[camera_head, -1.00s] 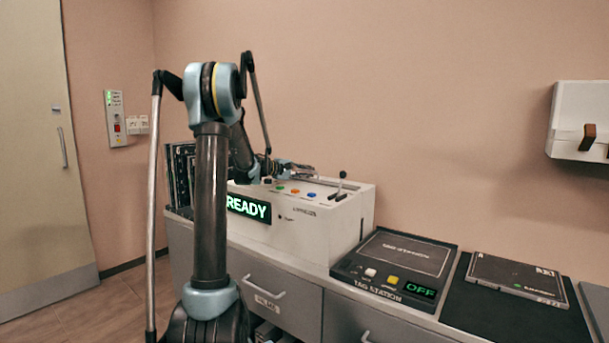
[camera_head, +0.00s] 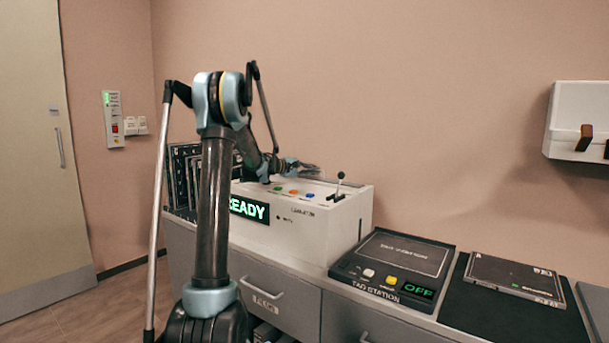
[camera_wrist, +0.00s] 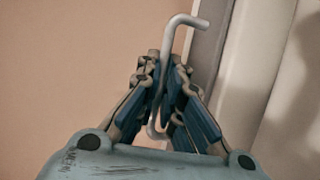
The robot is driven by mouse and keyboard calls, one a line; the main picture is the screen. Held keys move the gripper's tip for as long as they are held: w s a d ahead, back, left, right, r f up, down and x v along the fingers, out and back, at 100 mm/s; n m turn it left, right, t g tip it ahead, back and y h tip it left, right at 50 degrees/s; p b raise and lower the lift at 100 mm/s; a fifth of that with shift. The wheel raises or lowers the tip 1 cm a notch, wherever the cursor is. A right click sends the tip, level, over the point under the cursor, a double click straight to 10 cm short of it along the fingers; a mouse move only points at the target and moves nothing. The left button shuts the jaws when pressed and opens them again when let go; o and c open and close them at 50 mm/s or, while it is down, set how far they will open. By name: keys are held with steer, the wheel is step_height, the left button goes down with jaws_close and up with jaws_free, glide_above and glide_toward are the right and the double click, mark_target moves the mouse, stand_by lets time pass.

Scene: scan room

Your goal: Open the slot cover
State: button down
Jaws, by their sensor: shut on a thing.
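The white machine (camera_head: 300,230) with the lit green READY sign (camera_head: 248,208) stands on the cabinet. My gripper (camera_head: 306,167) is above the back of its top. In the wrist view my gripper (camera_wrist: 168,85) is shut on a bent grey metal handle (camera_wrist: 186,20), whose hooked end sticks out beyond the fingers. A dark strip (camera_wrist: 207,45) and a pale surface (camera_wrist: 250,70) show to the right of the handle. The slot cover is not clear in the head view, where my arm and gripper cover part of the machine's top. I cannot tell how far open it is.
A black-knobbed lever (camera_head: 339,184) and several coloured buttons (camera_head: 293,191) are on the machine's top. Dark upright plates (camera_head: 183,175) stand behind my arm at the left. The tag station (camera_head: 392,265), reading OFF, and a flat dark panel (camera_head: 515,278) lie to the right.

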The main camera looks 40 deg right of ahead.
steer(key=shift+w+d+f, duration=0.1)
steer(key=shift+d, duration=0.55)
steer(key=c, duration=2)
jaws_free()
steer(key=v, duration=1.1)
steer(key=shift+a+f, duration=0.1)
steer(key=shift+f, duration=0.05)
steer(key=shift+a, duration=0.45)
